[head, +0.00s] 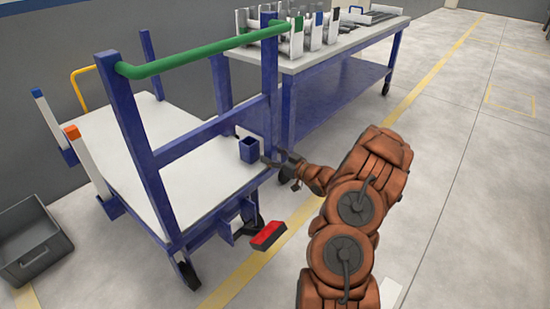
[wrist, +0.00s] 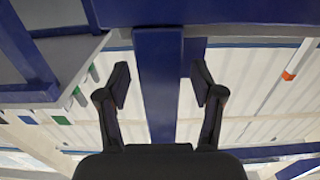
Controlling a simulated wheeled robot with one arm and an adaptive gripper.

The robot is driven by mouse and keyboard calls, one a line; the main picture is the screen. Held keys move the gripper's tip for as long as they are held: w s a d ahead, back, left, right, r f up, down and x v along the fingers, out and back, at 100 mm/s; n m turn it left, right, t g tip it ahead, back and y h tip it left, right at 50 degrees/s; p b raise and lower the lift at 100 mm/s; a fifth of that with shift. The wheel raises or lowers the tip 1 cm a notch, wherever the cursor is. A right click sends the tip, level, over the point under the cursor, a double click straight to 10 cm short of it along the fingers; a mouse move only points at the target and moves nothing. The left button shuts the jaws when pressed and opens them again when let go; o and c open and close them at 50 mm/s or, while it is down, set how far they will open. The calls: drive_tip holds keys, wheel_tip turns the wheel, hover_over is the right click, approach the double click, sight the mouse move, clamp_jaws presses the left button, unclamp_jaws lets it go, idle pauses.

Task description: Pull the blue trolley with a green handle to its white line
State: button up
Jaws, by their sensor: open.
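The blue trolley (head: 190,150) with a white deck stands at the left in the head view. Its green handle (head: 200,52) runs across the top of two blue uprights. My gripper (head: 279,161) is beside the lower part of the right upright, near a small blue holder (head: 249,150). In the wrist view my gripper (wrist: 160,84) is open, with a blue post (wrist: 158,60) between its fingers in the picture. Whether the fingers reach around it or touch it I cannot tell. A white floor patch (head: 391,291) shows partly behind my arm; I cannot tell if it is the white line.
A red pedal-like piece (head: 268,235) sits low at the trolley's near end. A blue-legged workbench (head: 330,50) with white racks stands close behind. A grey crate (head: 32,240) lies at the left. A yellow line (head: 235,283) crosses the floor. Floor at right is clear.

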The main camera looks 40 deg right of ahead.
clamp_jaws()
idle(0.6)
